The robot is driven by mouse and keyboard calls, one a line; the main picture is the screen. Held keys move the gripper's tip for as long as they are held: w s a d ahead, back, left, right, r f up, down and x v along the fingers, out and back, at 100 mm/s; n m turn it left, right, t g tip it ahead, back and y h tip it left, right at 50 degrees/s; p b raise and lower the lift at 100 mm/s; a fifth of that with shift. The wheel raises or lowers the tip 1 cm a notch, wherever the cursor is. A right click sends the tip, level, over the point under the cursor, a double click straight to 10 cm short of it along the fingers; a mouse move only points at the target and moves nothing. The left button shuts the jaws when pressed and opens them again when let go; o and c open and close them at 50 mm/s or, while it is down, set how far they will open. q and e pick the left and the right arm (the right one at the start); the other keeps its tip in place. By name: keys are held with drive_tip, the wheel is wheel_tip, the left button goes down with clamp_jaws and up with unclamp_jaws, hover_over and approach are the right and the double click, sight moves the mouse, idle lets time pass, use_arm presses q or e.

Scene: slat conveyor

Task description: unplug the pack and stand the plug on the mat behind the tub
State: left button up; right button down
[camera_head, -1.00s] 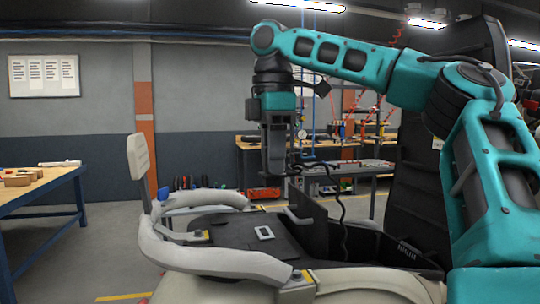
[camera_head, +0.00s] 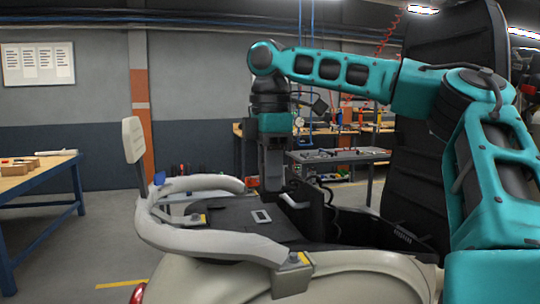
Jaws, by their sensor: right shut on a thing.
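My right gripper (camera_head: 271,194) points straight down, low over the black mat (camera_head: 225,220) at the back of the scooter. It is shut on the plug, which is mostly hidden by the dark fingers. A black cord (camera_head: 325,190) runs from beside the gripper toward the tub (camera_head: 345,225), the dark open well right of the mat. The pack is hard to make out inside the dark tub. I cannot tell whether the plug touches the mat. My left gripper is not in view.
A pale grab rail (camera_head: 205,240) curves around the mat, with a backrest (camera_head: 133,140) at its left. A small white-framed patch (camera_head: 261,216) lies on the mat. The raised black seat (camera_head: 420,130) stands at the right. A grey handle (camera_head: 293,201) is close to the gripper.

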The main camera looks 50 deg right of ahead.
sight(270, 201)
drive_tip(key=shift+f, duration=2)
drive_tip(key=shift+f, duration=1.15)
drive_tip(key=c, duration=0.8)
unclamp_jaws()
wheel_tip(270, 201, up, 13)
drive_tip(key=shift+p, duration=0.35)
drive_tip(key=shift+f, duration=0.1)
